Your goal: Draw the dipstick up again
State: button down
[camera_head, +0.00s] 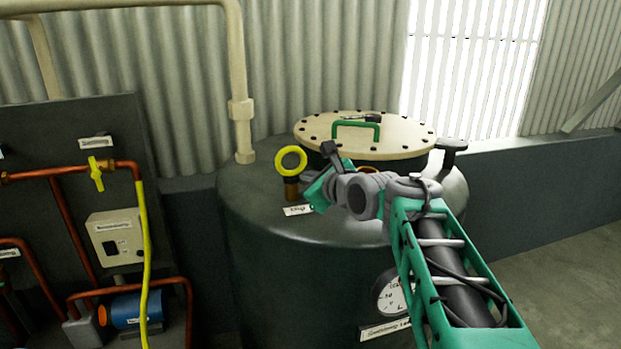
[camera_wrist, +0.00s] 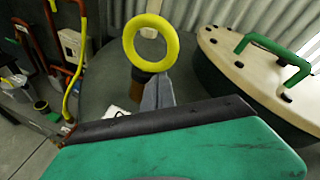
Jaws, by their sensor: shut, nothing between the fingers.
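The dipstick's yellow ring handle (camera_head: 291,160) stands upright above a brown fitting (camera_head: 291,188) on top of the dark tank (camera_head: 290,268). The ring also shows in the wrist view (camera_wrist: 150,42), above a dark cap. The rod below the ring is hidden. My gripper (camera_wrist: 158,92) is shut and empty, its fingertips just in front of and below the ring in the wrist view. I cannot tell whether they touch the fitting. In the head view my wrist hides most of the gripper, just right of the ring.
A cream bolted lid (camera_head: 400,139) with a green handle (camera_head: 356,130) sits behind my wrist. A cream pipe (camera_head: 240,90) rises at the tank's back left. A gauge (camera_head: 391,293) is on the tank front. A panel with copper pipes (camera_head: 75,172) stands left.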

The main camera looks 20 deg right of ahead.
notch_tip(320, 180, up, 19)
jog(key=p, duration=1.2)
jog(key=shift+r, duration=0.2)
